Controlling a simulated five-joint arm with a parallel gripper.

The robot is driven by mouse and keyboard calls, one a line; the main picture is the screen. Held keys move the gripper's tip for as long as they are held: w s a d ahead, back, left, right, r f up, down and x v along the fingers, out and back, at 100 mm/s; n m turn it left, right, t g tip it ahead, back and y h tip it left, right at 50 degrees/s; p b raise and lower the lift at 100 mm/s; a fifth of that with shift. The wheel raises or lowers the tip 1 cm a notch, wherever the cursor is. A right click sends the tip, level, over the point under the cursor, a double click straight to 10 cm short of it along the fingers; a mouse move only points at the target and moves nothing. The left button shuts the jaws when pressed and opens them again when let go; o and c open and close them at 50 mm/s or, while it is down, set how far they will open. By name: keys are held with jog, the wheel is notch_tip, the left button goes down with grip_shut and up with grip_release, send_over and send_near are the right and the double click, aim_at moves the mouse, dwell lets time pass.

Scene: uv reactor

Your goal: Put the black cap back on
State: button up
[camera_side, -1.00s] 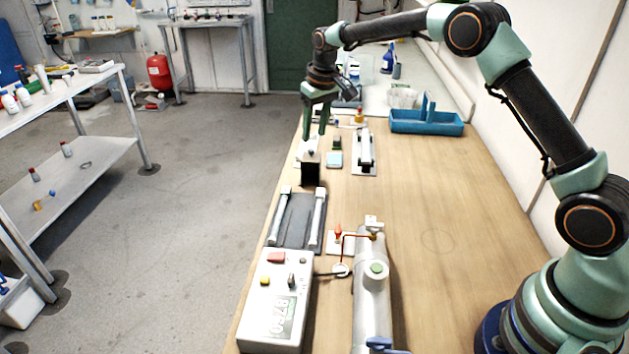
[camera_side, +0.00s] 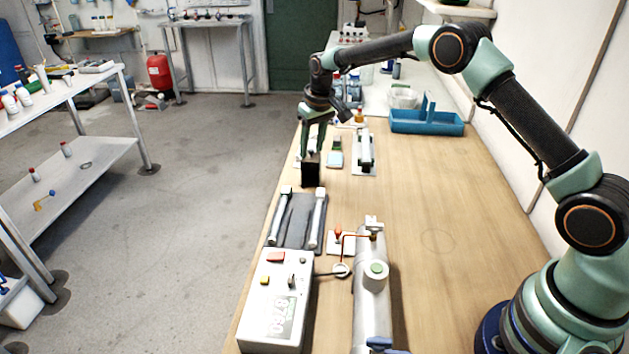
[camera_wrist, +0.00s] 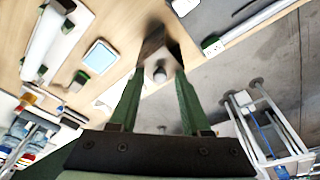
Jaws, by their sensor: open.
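My gripper (camera_side: 314,148) is open, pointing down over a small black-sided block (camera_side: 311,172) near the left edge of the bench. In the wrist view, a small grey round knob (camera_wrist: 160,75) lies between its fingers, with the dark block side (camera_wrist: 154,46) beyond. I cannot tell whether the fingers touch the knob or whether it is the black cap. A steel cylinder (camera_side: 370,318) lies along the front of the bench, with a green-topped port (camera_side: 376,272) on it. No other piece is clearly a black cap.
A dark mat (camera_side: 297,222) with two pale tubes lies in front of the block. A control box (camera_side: 277,290) stands nearer. A white holder (camera_side: 365,157) and a small pale pad (camera_side: 335,160) stand right of my gripper. A blue tote (camera_side: 427,124) is behind. The bench's right side is clear.

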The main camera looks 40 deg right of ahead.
grip_shut()
jog(key=shift+r, duration=2.3)
